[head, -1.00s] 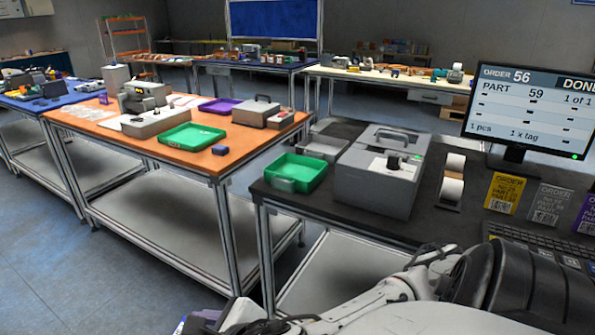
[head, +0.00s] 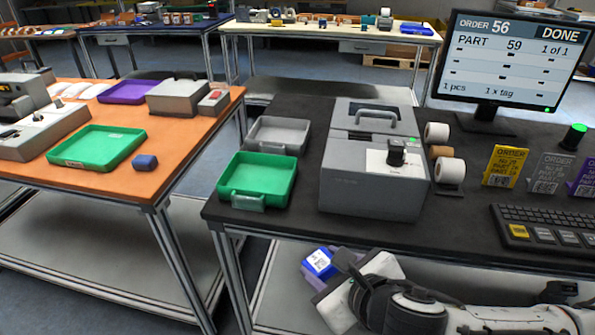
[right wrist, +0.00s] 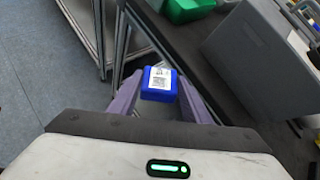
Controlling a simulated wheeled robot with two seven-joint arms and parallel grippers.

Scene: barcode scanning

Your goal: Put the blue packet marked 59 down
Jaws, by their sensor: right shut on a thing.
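The blue packet (head: 318,262), with a white printed label on top, is between the fingers of my right gripper (head: 316,274). The number on its label is too small to read. In the right wrist view the packet (right wrist: 158,84) sits between the two purple fingers of the right gripper (right wrist: 158,98), which is shut on it. In the head view the gripper holds it in front of the dark bench's front edge, below and to the right of the green tray (head: 250,206). My left gripper is not in view.
A grey tray (head: 278,135) stands behind the green one. A grey machine (head: 370,190), label rolls (head: 450,170), order cards (head: 504,167), a keyboard (head: 552,226) and a monitor (head: 510,62) reading "ORDER 56 DONE" fill the dark bench. An orange table (head: 183,135) stands left.

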